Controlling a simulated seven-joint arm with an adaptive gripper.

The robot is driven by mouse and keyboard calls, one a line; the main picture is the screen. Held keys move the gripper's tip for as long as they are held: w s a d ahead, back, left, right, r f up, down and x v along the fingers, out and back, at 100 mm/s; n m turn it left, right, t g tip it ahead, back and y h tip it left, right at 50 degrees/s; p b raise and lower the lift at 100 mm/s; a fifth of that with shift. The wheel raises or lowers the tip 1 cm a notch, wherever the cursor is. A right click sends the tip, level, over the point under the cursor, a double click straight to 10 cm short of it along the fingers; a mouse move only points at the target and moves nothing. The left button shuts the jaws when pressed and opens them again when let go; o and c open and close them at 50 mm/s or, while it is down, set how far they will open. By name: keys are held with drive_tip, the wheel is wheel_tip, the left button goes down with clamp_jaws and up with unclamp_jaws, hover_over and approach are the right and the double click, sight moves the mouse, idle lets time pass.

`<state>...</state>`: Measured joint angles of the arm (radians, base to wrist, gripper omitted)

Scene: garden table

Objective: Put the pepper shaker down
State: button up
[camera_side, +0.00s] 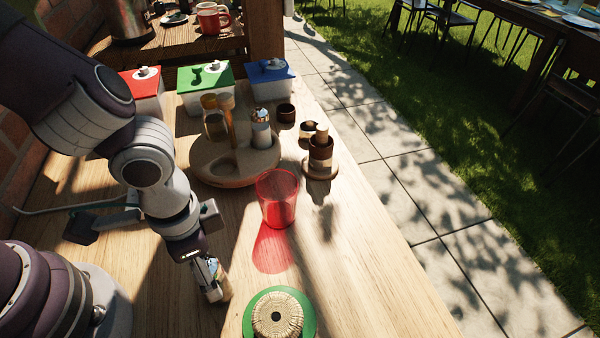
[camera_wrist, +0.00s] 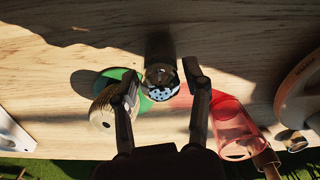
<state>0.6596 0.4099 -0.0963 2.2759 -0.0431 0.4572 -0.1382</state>
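The pepper shaker (camera_wrist: 160,80), with a shiny perforated top, is between the two fingers of my gripper (camera_wrist: 162,72) in the wrist view. A gap shows on each side of it, so my gripper looks open around it. In the side view my gripper (camera_side: 215,286) is low over the wooden table, and the shaker (camera_side: 224,284) shows partly behind a finger. The shaker looks upright and at table level; its base is partly hidden, so contact is hard to tell.
A green-rimmed round item (camera_side: 278,314) and a red translucent cup (camera_side: 277,198) are near, to the right. Behind stands a round wooden caddy (camera_side: 225,180) with bottles and a silver-topped shaker (camera_side: 261,128). Stacked brown cups (camera_side: 321,155) stand near the table's right edge.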

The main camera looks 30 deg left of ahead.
drive_tip(key=shift+o, duration=0.9)
wheel_tip(320, 180, up, 12)
drive_tip(key=w+a+r+n+t, duration=0.2)
drive_tip(key=a+r+n, duration=0.1)
drive_tip(key=a, duration=0.4)
drive_tip(key=shift+a+n+t+h, duration=0.15)
drive_tip(key=shift+n+t+h, duration=0.15)
drive_tip(key=shift+t+h, duration=0.1)
drive_tip(key=shift+o, duration=0.5)
drive_tip(key=a+n+t, duration=0.2)
drive_tip(key=a+n, duration=0.1)
drive_tip(key=a, duration=0.3)
drive_tip(key=shift+s+a+r+t+y, duration=0.15)
drive_tip(key=shift+s+r+t+y, duration=0.05)
drive_tip(key=shift+r+t+y, duration=0.25)
